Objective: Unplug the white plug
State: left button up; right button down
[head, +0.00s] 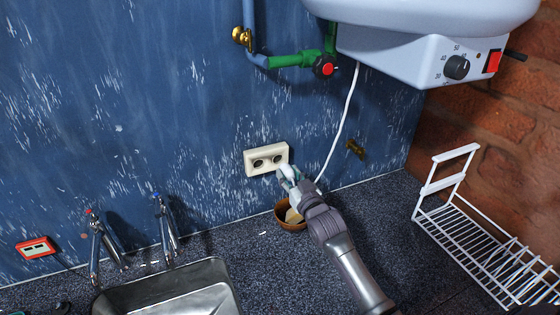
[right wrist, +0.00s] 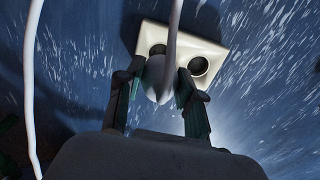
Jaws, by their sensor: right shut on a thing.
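The white plug (head: 287,171) is in my right gripper (head: 290,179), just below and right of the cream double wall socket (head: 267,159). In the right wrist view, the plug (right wrist: 157,80) sits between the two fingers (right wrist: 158,95), with its white cord (right wrist: 172,35) rising from it. The socket plate (right wrist: 222,52) is behind it. Both dark socket holes show in the head view, and the plug looks clear of them. In the right wrist view the plug partly covers the left hole. My left gripper is not in view.
The white cord (head: 347,115) hangs from the water heater (head: 415,45) at the top right. A brown bowl (head: 282,222) stands on the counter beside my right arm. A white wire rack (head: 470,235) is at the right, and a sink (head: 170,292) with taps at the lower left.

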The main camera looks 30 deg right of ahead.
jog(key=shift+s+r, duration=0.1)
jog(key=shift+s, duration=0.45)
jog(key=shift+a, duration=0.1)
jog(key=s+a+f+n+y+b, duration=0.15)
jog(key=s+a+f+b, duration=0.25)
jog(key=s+a+f, duration=0.55)
jog(key=s+a+r+b, duration=0.1)
jog(key=s+a+b, duration=0.1)
jog(key=s, duration=0.6)
jog(key=s+a+r+b, duration=0.2)
jog(key=s, duration=0.7)
jog(key=shift+m, duration=0.45)
jog(key=shift+a+h, duration=0.15)
jog(key=shift+h, duration=0.1)
